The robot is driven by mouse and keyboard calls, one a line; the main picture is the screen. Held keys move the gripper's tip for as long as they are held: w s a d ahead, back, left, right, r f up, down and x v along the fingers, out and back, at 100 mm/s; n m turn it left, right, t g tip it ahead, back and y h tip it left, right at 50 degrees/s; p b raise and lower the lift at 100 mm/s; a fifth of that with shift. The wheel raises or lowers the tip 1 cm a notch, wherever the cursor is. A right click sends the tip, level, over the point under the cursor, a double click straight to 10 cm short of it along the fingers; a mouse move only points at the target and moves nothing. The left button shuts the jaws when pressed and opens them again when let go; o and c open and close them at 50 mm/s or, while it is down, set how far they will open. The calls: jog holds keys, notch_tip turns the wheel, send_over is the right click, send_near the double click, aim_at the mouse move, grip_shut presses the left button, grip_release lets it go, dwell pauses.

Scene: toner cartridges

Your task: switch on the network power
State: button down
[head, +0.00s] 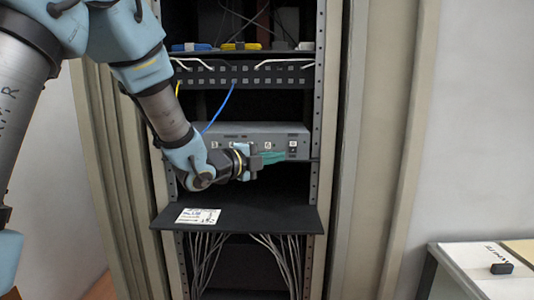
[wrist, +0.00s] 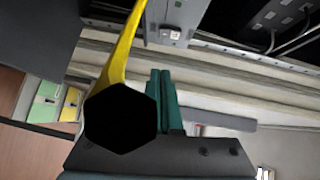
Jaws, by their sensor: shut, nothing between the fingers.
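The grey network unit (head: 232,130) is mounted in the rack, its front facing me. A small dark switch (head: 292,149) sits near the right end of its front, below a small white label (head: 292,143). Whether the switch is on or off is too small to tell. My gripper (head: 286,156) is in front of the unit, its green fingers shut and empty, with the tips close to the switch's lower left. Contact cannot be told. In the wrist view the green fingers (wrist: 160,75) are together, and the unit's end (wrist: 160,20) shows beyond them.
A black shelf (head: 255,220) with a white paper label (head: 198,216) juts out below the unit. A patch panel (head: 245,75) with white, yellow and blue cables is above. Grey cables hang below the shelf. A white-topped cabinet (head: 465,262) stands at right.

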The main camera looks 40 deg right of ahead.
jog(key=w+d+p, duration=0.1)
jog(key=d, duration=0.1)
jog(key=w+d+p, duration=0.1)
jog(key=d, duration=0.1)
jog(key=w+d+f+p, duration=0.1)
jog(key=d, duration=0.2)
jog(key=shift+w, duration=0.25)
jog(key=b, duration=0.3)
jog(key=shift+w+d+f, duration=0.15)
jog(key=shift+w+f, duration=0.05)
jog(key=shift+f, duration=0.2)
jog(key=shift+r+p, duration=0.4)
jog(key=shift+p, duration=0.05)
jog(key=b, duration=0.4)
send_near(295, 151)
jog(key=shift+s+a+f, duration=0.1)
jog(key=shift+s+a, duration=0.05)
jog(key=shift+a, duration=0.95)
jog(key=shift+s+a, duration=0.2)
jog(key=shift+a, duration=0.9)
